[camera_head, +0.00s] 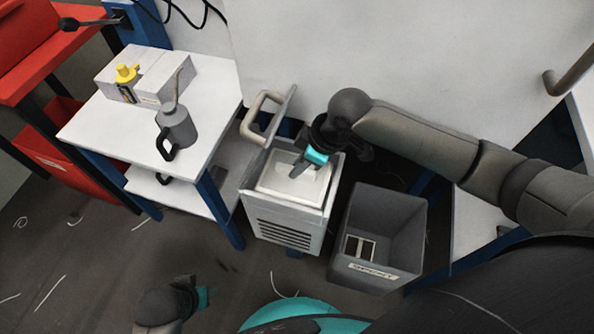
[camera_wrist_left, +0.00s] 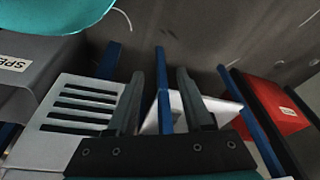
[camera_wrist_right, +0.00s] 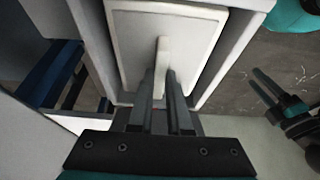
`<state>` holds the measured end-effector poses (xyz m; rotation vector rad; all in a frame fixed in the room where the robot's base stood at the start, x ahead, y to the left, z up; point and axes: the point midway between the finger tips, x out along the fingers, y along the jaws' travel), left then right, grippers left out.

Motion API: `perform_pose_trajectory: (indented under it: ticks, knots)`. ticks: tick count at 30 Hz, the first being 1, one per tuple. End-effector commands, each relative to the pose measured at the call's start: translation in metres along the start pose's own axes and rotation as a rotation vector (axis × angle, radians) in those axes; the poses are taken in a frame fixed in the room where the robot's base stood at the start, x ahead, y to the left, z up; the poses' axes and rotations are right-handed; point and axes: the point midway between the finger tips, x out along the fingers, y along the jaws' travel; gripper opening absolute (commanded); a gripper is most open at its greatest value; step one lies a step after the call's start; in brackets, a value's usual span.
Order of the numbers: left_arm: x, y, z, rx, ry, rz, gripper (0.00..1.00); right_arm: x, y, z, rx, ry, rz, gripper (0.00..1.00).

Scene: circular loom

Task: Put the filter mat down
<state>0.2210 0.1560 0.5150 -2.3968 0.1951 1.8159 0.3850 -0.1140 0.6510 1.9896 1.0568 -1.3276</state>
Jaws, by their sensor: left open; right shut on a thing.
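The filter mat (camera_head: 312,187) is a pale rectangular panel with a raised rim. It lies flat in the open top of a white louvred housing (camera_head: 283,230), whose lid (camera_head: 280,116) stands up at the back. My right gripper (camera_head: 298,169) is over it, shut on the upright tab of the mat. The right wrist view shows the tab between the fingers (camera_wrist_right: 163,78) and the mat (camera_wrist_right: 163,28) inside the housing walls. Whether it rests fully on its seat I cannot tell. My left gripper (camera_head: 205,297) is low at the front, open and empty; its fingers (camera_wrist_left: 157,85) show in the left wrist view.
A grey bin (camera_head: 400,225) with a label and a pale slotted piece (camera_head: 359,247) inside stands right of the housing. A white table (camera_head: 100,130) at left holds a grey can (camera_head: 176,130) and a box with a yellow-capped item (camera_head: 126,80). Red shelving (camera_head: 50,40) stands far left.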

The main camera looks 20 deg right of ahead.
Motion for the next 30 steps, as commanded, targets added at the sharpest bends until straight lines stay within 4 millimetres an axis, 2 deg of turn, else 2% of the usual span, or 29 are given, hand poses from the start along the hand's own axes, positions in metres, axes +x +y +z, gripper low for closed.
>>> perform_pose_trajectory:
  ticks: [3,9,22,23,30]
  knots:
    - [-0.01,-0.001,-0.01,-0.001,0.026,-0.002,0.51,0.014,0.0,0.005,-0.001,0.0,-0.001,0.0]
    - [-0.025,-0.001,-0.019,-0.002,0.047,-0.003,0.51,0.018,0.0,0.004,-0.001,0.001,0.0,0.0]
    - [-0.028,-0.001,-0.02,-0.002,0.048,-0.003,0.51,0.02,0.0,0.004,0.0,0.0,0.0,0.0]
    - [-0.028,-0.001,-0.019,-0.002,0.047,-0.003,0.51,0.02,0.0,0.005,-0.001,-0.001,0.0,0.17]
    - [-0.028,-0.001,-0.019,-0.002,0.047,-0.002,0.51,0.02,0.0,0.005,-0.001,-0.001,0.0,0.44]
